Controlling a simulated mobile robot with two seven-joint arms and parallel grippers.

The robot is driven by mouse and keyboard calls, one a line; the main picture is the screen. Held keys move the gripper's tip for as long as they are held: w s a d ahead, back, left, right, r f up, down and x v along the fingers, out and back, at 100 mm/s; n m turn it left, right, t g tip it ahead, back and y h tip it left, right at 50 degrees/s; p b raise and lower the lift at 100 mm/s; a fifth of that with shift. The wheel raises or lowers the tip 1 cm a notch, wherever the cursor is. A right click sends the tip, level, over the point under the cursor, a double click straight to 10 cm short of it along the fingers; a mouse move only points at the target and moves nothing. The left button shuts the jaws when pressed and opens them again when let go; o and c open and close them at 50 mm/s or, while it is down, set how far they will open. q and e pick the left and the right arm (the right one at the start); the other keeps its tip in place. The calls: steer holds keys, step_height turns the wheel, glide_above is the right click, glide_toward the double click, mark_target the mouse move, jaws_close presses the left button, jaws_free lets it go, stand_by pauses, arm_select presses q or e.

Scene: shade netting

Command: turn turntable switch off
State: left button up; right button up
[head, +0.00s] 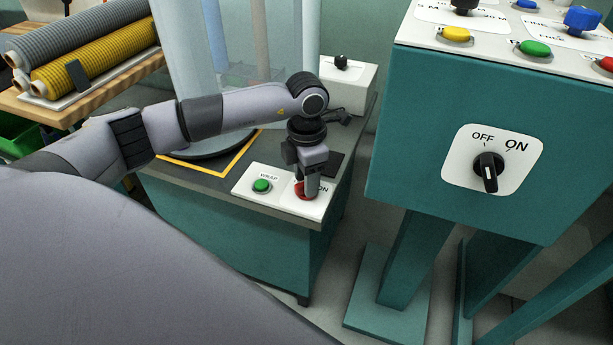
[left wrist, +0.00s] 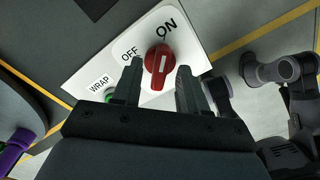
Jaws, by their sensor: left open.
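The turntable switch is a red knob (left wrist: 160,66) on a white panel (left wrist: 198,50), with the labels OFF and ON beside it in the left wrist view. Its white mark appears to point towards ON. In the head view the red knob (head: 300,190) is partly hidden behind my left gripper (head: 308,190). My left gripper, also in the left wrist view (left wrist: 160,82), is open and points down at the panel, one finger on each side of the knob. I cannot tell whether the fingers touch it. My right gripper is not in view.
A green WRAP button (head: 262,186) sits on the same panel, left of the knob. A teal cabinet (head: 455,110) with a black OFF/ON switch (head: 488,170) stands at the right. Rolls of netting (head: 95,55) lie on a wooden shelf at the back left.

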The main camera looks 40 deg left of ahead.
arm_select(q)
jaws_close()
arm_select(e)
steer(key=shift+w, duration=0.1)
